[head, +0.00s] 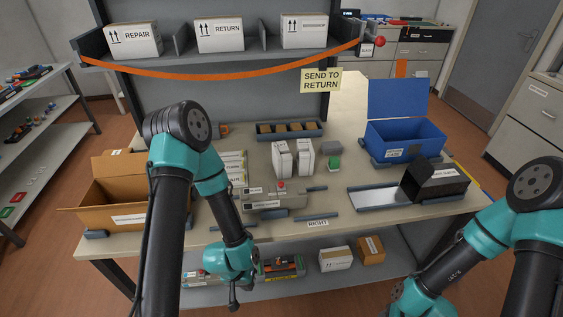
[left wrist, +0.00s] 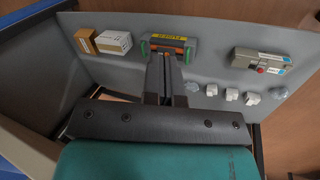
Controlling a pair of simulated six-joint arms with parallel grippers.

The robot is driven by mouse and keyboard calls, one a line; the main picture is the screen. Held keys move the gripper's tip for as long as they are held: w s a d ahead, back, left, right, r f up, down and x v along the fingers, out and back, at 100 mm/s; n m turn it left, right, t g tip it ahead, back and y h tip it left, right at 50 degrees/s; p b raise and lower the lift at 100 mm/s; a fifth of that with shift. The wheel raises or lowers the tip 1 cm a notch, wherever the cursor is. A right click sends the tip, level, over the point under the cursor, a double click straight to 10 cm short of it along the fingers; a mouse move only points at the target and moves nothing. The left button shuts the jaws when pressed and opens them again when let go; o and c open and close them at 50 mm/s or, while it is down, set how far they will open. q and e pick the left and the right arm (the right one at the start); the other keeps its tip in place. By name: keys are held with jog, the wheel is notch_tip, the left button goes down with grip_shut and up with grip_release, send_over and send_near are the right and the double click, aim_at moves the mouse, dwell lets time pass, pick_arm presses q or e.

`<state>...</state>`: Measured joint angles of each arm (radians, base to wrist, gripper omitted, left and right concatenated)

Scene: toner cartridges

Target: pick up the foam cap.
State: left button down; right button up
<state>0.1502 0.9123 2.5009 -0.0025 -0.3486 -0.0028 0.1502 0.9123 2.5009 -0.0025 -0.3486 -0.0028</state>
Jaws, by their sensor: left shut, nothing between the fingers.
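Several small white pieces that look like foam caps lie in a row on the grey lower shelf in the left wrist view, one (left wrist: 232,94) in the middle; I cannot tell which is meant. They do not show clearly in the head view, where my left arm covers that area. My left gripper (head: 234,303) hangs low at the shelf's front; in the left wrist view its closed fingers (left wrist: 170,58) point toward a cartridge with green ends and a yellow label (left wrist: 171,43). It is shut and empty, with the white pieces to its right. My right gripper is out of view.
A white box (left wrist: 115,42) and a brown box (left wrist: 86,41) sit beside the cartridge on the shelf. A grey cartridge (left wrist: 262,60) lies to the right. The tabletop (head: 350,220) above holds an open cardboard box (head: 125,190) and a blue bin (head: 405,135).

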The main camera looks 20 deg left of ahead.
pick_arm(q)
jog(key=c, duration=1.8)
grip_release()
jog(key=o, duration=1.6)
jog(key=shift+o, duration=0.2)
